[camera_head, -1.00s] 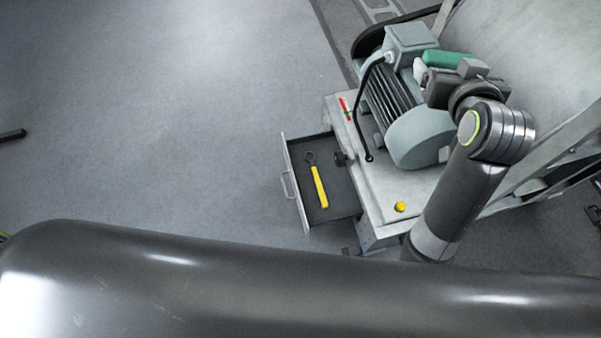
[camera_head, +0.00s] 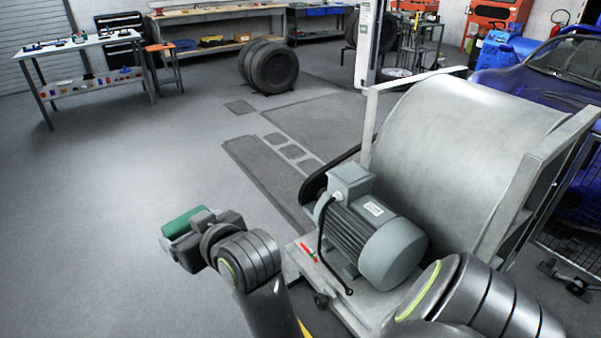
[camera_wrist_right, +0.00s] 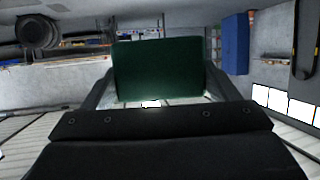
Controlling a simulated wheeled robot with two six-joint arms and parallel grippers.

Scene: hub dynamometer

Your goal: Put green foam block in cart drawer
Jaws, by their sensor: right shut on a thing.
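The green foam block (camera_head: 183,221) is in the jaws of my right gripper (camera_head: 184,238), held in the air left of the cart (camera_head: 296,263) in the head view. In the right wrist view the block (camera_wrist_right: 157,70) sits between the two fingers (camera_wrist_right: 155,90). The cart drawer is mostly or wholly hidden behind my right arm. A small yellow bit shows beside the arm at the bottom edge. My left gripper is not in view.
Open floor lies to the left. A table (camera_head: 84,42), tyres (camera_head: 270,67) and a workbench (camera_head: 215,14) are farther back.

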